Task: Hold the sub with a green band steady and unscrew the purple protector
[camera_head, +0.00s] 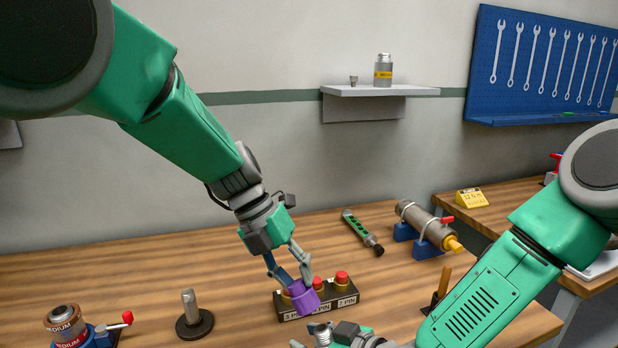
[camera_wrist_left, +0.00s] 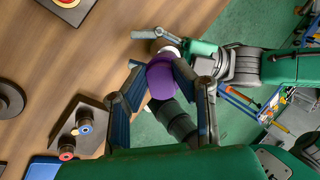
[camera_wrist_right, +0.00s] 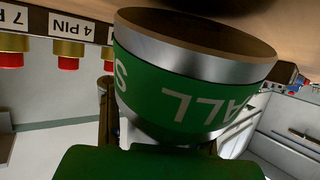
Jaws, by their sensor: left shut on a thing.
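The purple protector (camera_head: 303,297) is between the fingers of my left gripper (camera_head: 291,266), which is shut on it above the table's front part. It also shows between those fingers in the left wrist view (camera_wrist_left: 161,78). The steel sub with a green band (camera_wrist_right: 190,90) fills the right wrist view, its wide brownish end upward. My right gripper (camera_wrist_left: 150,42) is around the sub, just beyond the protector in the left wrist view; its fingertips are largely hidden in its own view. I cannot tell whether protector and sub touch.
A pin-labelled block (camera_head: 345,300) with red caps stands behind the protector. A post on a round base (camera_head: 193,316) and a red-handled vise (camera_head: 103,333) are at left. A clamped cylinder (camera_head: 427,225) and a green-and-black tool (camera_head: 361,230) lie at the back. Bare wood remains between them.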

